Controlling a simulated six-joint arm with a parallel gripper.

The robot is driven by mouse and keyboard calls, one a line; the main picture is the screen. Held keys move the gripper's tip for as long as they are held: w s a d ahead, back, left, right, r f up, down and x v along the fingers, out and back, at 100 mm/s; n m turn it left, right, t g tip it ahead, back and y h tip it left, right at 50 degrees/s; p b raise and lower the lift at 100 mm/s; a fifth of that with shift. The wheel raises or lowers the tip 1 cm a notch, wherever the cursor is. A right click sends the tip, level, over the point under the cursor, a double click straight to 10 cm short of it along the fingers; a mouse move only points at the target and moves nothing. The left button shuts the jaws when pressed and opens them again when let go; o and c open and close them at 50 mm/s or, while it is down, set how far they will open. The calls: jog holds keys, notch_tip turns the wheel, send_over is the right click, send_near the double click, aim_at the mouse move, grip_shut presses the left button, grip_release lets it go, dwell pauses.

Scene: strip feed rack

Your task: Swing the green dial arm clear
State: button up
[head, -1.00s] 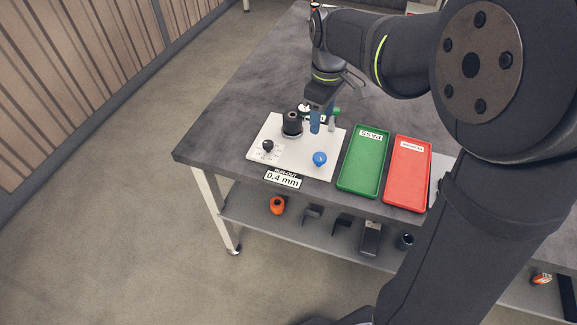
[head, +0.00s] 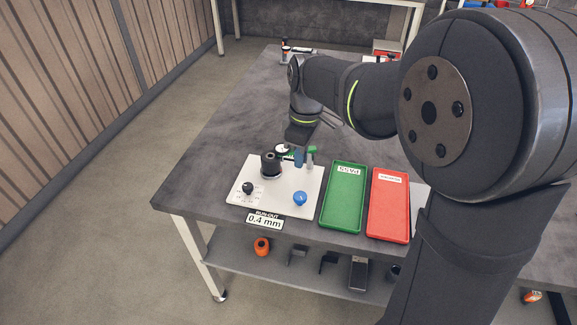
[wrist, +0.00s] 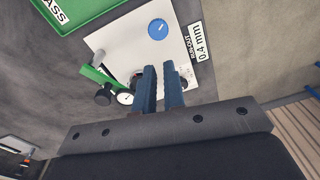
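The green dial arm (wrist: 98,75) is at the back of the white plate, with a small white dial (wrist: 125,98) and a black knob (wrist: 103,96) by it. In the head view the green part (head: 312,149) shows just behind my fingers, beside the dial (head: 282,150). My gripper (wrist: 159,66) points down over the plate, its two blue fingers apart with a narrow empty gap. In the wrist view the green arm lies left of both fingers, not between them. A black spindle (head: 271,164) stands left of my gripper in the head view; my fingers partly cover that area in the wrist view.
The white plate (head: 280,206) also carries a blue knob (head: 300,198) and a small black knob (head: 247,187). A green tray (head: 328,222) and a red tray (head: 374,229) lie to its right.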

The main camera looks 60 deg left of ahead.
jog(key=shift+w+d+f+n+g+y, duration=0.15)
jog(key=shift+w+n+g, duration=0.2)
jog(key=shift+n, duration=0.2)
jog(key=shift+w+d+n+g+y, duration=0.15)
jog(key=shift+w+n+g, duration=0.1)
jog(key=shift+w+n, duration=0.25)
grip_shut()
jog(key=w+r+n+g+y, duration=0.2)
jog(key=w+n+g+y, duration=0.1)
jog(key=w+n+y, duration=0.4)
jog(key=s+a+f+n+h, duration=0.1)
jog(key=s+a+f+h, duration=0.1)
jog(key=s+a+f, duration=0.3)
jog(key=a+f, duration=0.3)
jog(key=shift+a, duration=0.4)
